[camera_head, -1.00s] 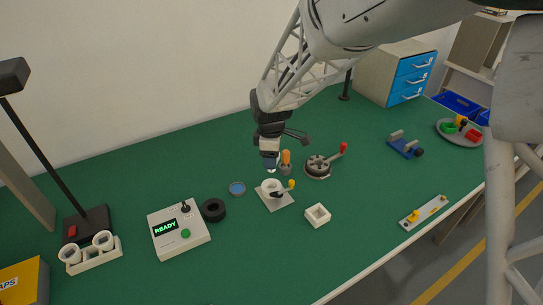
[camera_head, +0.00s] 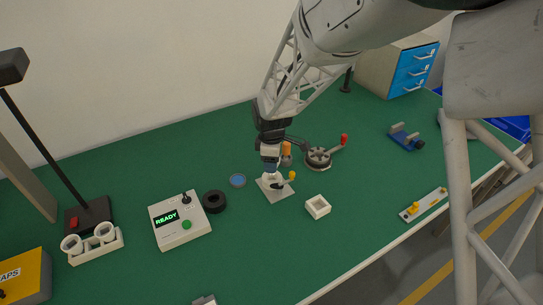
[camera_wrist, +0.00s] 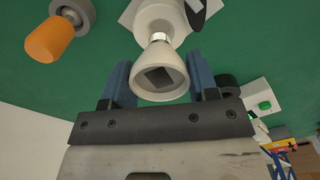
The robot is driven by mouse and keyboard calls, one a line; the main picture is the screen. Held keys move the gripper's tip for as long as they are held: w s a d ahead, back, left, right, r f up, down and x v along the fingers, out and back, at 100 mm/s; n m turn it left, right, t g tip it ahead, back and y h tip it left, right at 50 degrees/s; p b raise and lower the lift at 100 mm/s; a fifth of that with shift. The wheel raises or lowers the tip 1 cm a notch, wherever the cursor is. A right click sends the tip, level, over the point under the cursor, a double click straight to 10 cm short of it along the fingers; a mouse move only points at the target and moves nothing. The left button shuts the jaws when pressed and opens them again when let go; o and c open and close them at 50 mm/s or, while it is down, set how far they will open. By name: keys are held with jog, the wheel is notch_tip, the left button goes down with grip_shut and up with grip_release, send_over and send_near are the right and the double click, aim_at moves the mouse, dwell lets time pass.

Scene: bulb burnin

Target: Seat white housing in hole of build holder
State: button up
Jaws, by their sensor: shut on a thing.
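The white housing (camera_wrist: 153,88) is a pale flared cone with a metal collar, between the blue fingers of my gripper (camera_wrist: 160,75) in the wrist view. My gripper is shut on it. Its narrow metal end points at the round white body of the build holder (camera_wrist: 165,17). I cannot tell how far the collar is inside the hole. In the head view my gripper (camera_head: 270,167) is right over the holder, a pale square plate (camera_head: 281,194) with a yellow-tipped lever (camera_head: 291,176). The gripper hides the hole and most of the housing there.
An orange-handled tool in a stand (camera_head: 287,152) and a red-knobbed crank device (camera_head: 318,157) stand close behind and right. A white square tray (camera_head: 317,207) is at front right. A black ring (camera_head: 214,201), blue disc (camera_head: 238,181) and READY box (camera_head: 180,226) lie left.

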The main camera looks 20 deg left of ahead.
jog(key=shift+f, duration=0.35)
jog(key=shift+f, duration=1.5)
dwell(2.3)
jog(key=o, duration=1.1)
jog(key=shift+c, duration=0.2)
jog(key=shift+r, duration=0.1)
jog(key=shift+r, duration=3.85)
jog(key=shift+d, duration=0.1)
